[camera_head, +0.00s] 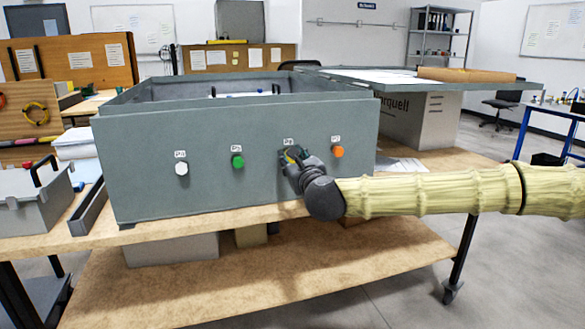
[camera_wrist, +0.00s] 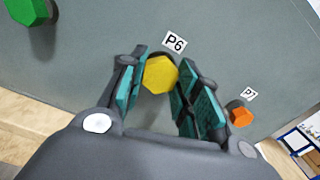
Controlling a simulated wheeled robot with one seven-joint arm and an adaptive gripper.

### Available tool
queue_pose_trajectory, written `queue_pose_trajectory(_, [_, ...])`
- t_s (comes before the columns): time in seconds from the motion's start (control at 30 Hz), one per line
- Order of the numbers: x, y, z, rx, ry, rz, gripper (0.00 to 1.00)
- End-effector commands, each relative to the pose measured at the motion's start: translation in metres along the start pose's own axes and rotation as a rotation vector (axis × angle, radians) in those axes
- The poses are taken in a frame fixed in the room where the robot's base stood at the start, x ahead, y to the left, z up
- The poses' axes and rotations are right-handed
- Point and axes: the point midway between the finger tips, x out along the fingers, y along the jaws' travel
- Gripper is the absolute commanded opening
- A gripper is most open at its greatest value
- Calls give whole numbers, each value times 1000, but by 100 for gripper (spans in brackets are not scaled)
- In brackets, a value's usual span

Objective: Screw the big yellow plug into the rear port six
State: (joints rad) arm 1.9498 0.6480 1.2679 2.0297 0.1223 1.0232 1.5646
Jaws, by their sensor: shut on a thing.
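The big yellow plug (camera_wrist: 160,74) is a yellow hexagonal head at the grey panel, just under the P6 label (camera_wrist: 175,42) in the wrist view. My gripper (camera_wrist: 160,80) is shut on the plug, with a teal finger pad on each side of it. In the head view my gripper (camera_head: 292,160) is at the front face of the grey analyser housing (camera_head: 240,140), under the P6 label. A bit of yellow shows between the fingers there. The port itself is hidden behind the plug, so how deep the plug sits cannot be seen.
A white plug (camera_head: 181,168) sits at P4 and a green plug (camera_head: 237,160) at P5, left of my gripper. An orange plug (camera_head: 337,151) sits close on the right at P7. The housing stands on a wooden bench (camera_head: 300,210). A grey toolbox (camera_head: 35,205) is at far left.

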Motion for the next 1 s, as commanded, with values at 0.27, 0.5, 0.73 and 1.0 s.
queue_pose_trajectory(0.27, [1,-2,-3,236,2,-5,0])
queue_pose_trajectory(0.5, [1,-2,-3,431,4,-4,0])
queue_pose_trajectory(0.73, [1,-2,-3,610,5,-3,0])
queue_pose_trajectory(1.0, [1,-2,0,759,8,-3,0])
